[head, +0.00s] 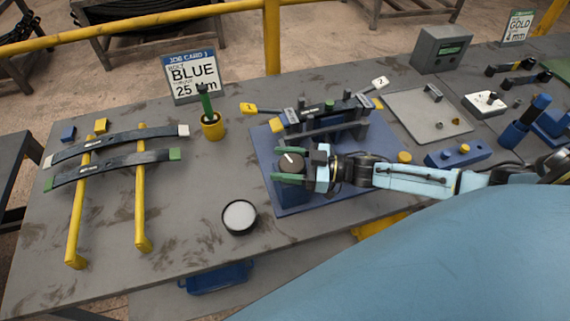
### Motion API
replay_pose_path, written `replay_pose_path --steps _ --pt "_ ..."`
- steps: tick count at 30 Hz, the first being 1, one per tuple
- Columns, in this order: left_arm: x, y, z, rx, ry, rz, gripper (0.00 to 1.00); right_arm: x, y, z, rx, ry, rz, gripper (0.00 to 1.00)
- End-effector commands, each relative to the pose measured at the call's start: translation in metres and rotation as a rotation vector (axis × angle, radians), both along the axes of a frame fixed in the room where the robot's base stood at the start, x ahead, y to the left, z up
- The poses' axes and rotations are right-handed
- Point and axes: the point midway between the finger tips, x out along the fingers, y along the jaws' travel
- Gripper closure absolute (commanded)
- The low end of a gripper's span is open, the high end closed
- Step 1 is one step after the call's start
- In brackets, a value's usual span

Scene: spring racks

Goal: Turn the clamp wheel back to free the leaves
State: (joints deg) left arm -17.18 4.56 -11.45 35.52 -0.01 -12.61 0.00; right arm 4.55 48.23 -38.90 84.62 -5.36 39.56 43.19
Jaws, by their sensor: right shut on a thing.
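The clamp wheel (290,161) is a dark round knob with a white mark, on a blue block at the front of the blue clamp base (270,145). My right gripper (303,163) comes in from the right, with its green-tipped fingers on either side of the wheel, shut on it. Behind it, dark leaves (340,107) lie across the clamp between grey posts. Yellow and white end tags show there, one white tag marked 2. My arm and gripper hide part of the base. My left gripper is not in view.
Two loose leaves (112,172) rest across yellow rails (140,215) at the left. A yellow cup (212,127) holds a green-handled tool near the BLUE 25 job card (194,77). A round white-topped pot (239,216) stands front centre. A grey tray (425,115) lies right.

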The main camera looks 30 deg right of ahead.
Motion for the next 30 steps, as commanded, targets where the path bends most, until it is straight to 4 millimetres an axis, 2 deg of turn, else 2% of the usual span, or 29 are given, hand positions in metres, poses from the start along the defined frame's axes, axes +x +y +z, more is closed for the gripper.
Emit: replay_pose_path --steps 12,13,18,26,30 --pt "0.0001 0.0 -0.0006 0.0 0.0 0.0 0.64 0.0002 0.0003 0.0011 0.002 -0.003 0.008 0.64" --pt "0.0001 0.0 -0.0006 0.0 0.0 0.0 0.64 0.0002 0.0003 0.0012 0.002 -0.003 0.008 0.4" --pt "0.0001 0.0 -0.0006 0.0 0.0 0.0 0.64 0.0002 0.0005 0.001 0.001 -0.002 0.007 0.2" --pt "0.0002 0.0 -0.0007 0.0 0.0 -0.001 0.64 -0.0003 0.0 0.0005 0.001 -0.001 0.007 0.2" --pt "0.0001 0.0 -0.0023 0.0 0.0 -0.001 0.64 -0.0059 -0.0081 -0.0006 0.0 0.0 0.006 0.2"
